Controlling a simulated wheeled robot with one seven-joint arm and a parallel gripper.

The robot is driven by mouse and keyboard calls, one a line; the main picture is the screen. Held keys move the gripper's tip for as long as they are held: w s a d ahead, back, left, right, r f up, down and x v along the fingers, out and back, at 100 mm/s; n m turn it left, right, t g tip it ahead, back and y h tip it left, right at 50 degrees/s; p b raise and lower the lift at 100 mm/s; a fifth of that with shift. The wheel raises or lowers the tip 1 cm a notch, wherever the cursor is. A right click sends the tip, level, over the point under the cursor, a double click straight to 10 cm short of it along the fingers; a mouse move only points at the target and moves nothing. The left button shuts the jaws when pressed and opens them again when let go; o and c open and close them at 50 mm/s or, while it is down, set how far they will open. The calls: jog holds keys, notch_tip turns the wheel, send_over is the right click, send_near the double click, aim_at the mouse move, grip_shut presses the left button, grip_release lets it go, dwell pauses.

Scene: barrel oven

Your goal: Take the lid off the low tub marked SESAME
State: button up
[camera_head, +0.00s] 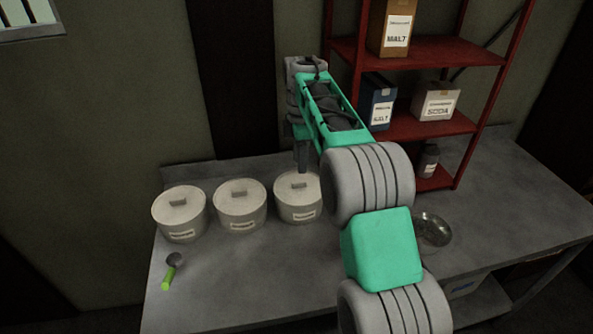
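Three low, pale round tubs stand in a row on the grey worktop: a left tub (180,218), a middle tub (240,210) and a right tub (298,205). Each has a flat lid with a small block handle and a label on its front. The labels are too small to read, so I cannot tell which says SESAME. My gripper (302,168) points down over the right tub's lid (297,184), just behind or above its handle. I cannot tell whether it touches the handle or how its fingers stand. My arm hides part of the right tub's right side.
A green-handled scoop (169,276) lies in front of the left tub. A metal bowl (433,232) sits right of my arm. A red shelf (425,127) holding boxes and a dark jar (428,160) stands at the back right. The front middle of the worktop (255,280) is clear.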

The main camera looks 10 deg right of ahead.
aim_at(299, 182)
notch_tip(299, 182, down, 8)
jog(key=shift+w+r+p, duration=0.15)
jog(key=shift+r+p, duration=0.1)
jog(key=shift+p, duration=0.2)
jog(key=shift+c, duration=0.5)
grip_shut()
